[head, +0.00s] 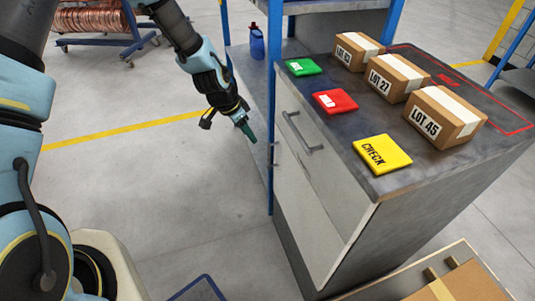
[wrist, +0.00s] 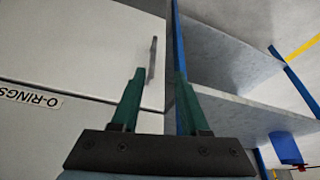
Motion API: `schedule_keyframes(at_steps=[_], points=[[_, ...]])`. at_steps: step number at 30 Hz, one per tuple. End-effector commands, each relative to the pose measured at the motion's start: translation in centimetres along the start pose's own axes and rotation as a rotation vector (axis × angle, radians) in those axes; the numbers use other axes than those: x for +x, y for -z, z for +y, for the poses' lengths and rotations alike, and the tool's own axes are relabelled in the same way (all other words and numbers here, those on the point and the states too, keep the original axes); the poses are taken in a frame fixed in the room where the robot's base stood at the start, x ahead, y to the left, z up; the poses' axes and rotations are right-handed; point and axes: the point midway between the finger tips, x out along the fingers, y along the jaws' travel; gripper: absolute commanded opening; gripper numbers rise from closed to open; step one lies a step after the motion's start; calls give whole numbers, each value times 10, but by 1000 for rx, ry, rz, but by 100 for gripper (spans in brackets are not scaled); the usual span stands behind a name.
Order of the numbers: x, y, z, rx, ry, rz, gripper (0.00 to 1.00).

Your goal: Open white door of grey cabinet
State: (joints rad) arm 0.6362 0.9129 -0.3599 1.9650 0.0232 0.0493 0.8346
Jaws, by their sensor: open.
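The grey cabinet (head: 420,210) stands at the right in the head view, its white front facing left. Its white door (head: 308,203) appears closed, below a drawer with a bar handle (head: 303,132). The door's small upright handle (head: 275,153) is near its far edge. In the wrist view, the door (wrist: 80,40) fills the upper left, and its dark handle (wrist: 152,60) appears between the fingertips, nearer the left one. My gripper (head: 247,135) is open and empty, a little away from the cabinet front. Its green fingers also show in the wrist view (wrist: 161,72); the gap to the handle is hard to judge.
A blue rack post (head: 272,100) and grey shelf (wrist: 235,115) stand close beside the handle. Boxes (head: 450,116) and coloured pads (head: 382,153) lie on the cabinet top.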

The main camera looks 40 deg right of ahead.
Motion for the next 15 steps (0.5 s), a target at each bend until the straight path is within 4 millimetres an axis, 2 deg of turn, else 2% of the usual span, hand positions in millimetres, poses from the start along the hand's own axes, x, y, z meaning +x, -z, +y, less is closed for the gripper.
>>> schedule_keyframes(at_steps=[1, 5, 8, 15], points=[[10, 7, 7, 27, -11, 9, 45], [24, 15, 14, 60, -20, 21, 45], [34, 16, 15, 62, -21, 22, 45], [77, 15, 16, 59, -21, 19, 45]])
